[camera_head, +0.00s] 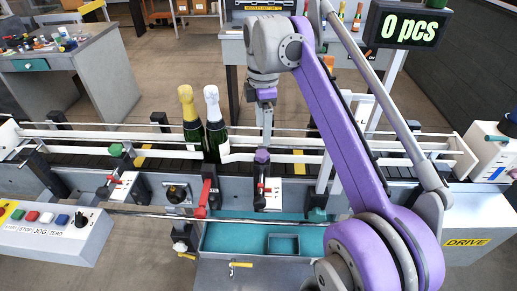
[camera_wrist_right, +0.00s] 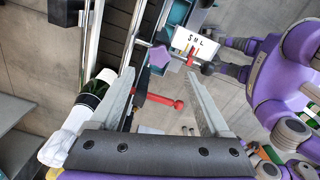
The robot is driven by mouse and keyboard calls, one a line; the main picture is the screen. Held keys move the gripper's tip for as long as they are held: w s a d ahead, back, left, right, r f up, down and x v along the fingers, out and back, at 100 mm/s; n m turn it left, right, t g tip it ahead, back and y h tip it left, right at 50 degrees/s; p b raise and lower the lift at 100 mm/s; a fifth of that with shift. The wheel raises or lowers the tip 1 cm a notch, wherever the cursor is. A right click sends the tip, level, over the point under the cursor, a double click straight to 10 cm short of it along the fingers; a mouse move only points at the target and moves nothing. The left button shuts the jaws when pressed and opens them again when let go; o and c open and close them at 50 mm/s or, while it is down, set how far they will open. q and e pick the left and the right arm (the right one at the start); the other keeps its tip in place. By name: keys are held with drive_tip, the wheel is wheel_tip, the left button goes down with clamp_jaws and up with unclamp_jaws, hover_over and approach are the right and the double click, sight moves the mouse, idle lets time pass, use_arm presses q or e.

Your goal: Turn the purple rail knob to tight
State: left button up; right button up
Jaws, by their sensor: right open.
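The purple rail knob (camera_head: 262,156) sits at the front guide rail of the conveyor, right of two bottles. It also shows in the right wrist view (camera_wrist_right: 159,58) as a purple lobed shape, beyond the fingertips and between their lines. My right gripper (camera_head: 265,137) points down just above the knob in the head view. In the right wrist view its two fingers (camera_wrist_right: 160,78) are apart with nothing held between them. I cannot tell whether a finger touches the knob. A white S M L card (camera_wrist_right: 195,42) with a red pointer is beside the knob. My left gripper is not in view.
A gold-topped bottle (camera_head: 191,125) and a white-topped bottle (camera_head: 214,130) stand on the conveyor left of the gripper. A red lever (camera_head: 202,198) is in front of them. A green knob (camera_head: 116,150) is farther left on the rail. A teal tray (camera_head: 235,238) lies below.

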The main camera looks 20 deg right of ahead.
sight(262, 153)
wheel_tip(262, 153, down, 8)
drive_tip(key=shift+w+f+b, duration=0.1)
drive_tip(key=shift+b, duration=0.4)
drive_tip(key=shift+c, duration=0.2)
clamp_jaws()
